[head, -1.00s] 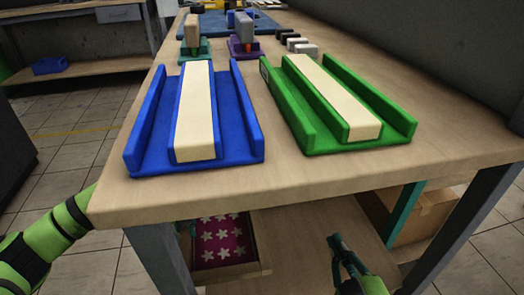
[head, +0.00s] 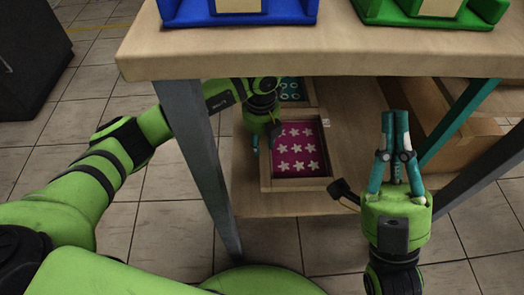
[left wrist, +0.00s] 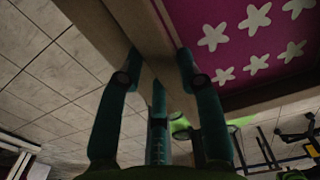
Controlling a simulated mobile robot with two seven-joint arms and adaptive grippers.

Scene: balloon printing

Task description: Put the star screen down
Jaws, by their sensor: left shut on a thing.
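The star screen (head: 297,150) is a magenta panel with white stars in a wooden frame, at the lower shelf under the table in the head view. My left gripper (head: 263,142) reaches in under the tabletop and is shut on the left side of its frame. In the left wrist view, the fingers (left wrist: 155,65) straddle the wooden edge, with the star panel (left wrist: 255,40) at upper right. Whether the frame rests fully on the shelf cannot be told. My right gripper (head: 395,125) is empty, its fingers together, right of the screen and in front of the table.
The lower shelf (head: 255,205) has bare wood in front. A screen with teal rings (head: 291,90) lies behind the star screen. A cardboard box (head: 465,140) stands at right. Table legs (head: 200,150) and the tabletop edge (head: 320,62) bound the space. Blue and green holders (head: 190,12) stand on top.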

